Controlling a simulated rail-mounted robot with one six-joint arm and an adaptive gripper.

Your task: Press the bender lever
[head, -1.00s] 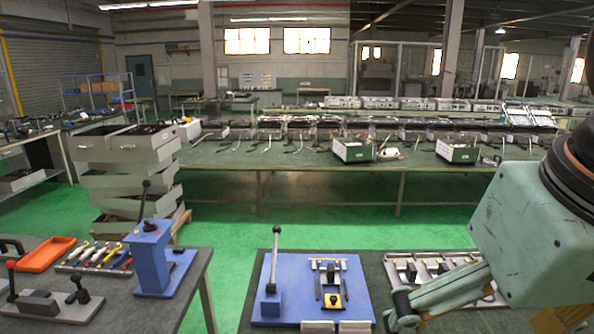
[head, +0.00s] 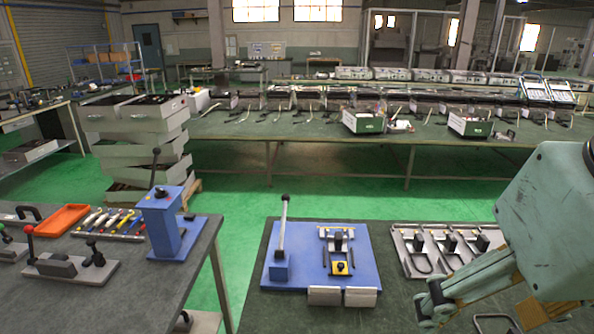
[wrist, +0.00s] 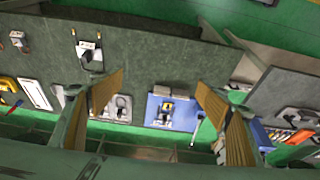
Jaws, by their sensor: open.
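A blue base plate (head: 308,268) lies on the dark bench in the head view. I take this as the bender. My gripper (head: 436,305) is to the right of the plate, partly cut off by the lower edge. In the wrist view my gripper (wrist: 160,84) has its fingers wide apart with nothing between them. The blue plate (wrist: 155,112) and the lever (wrist: 197,130) appear below, apart from the fingers.
A metal tray with bent elements (head: 402,262) lies right of the plate. Two grey blocks (head: 325,297) sit at the plate's front edge. The left table holds a blue press (head: 163,225) with its own black-knobbed lever, an orange tray (head: 62,219) and tools. A gap separates the tables.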

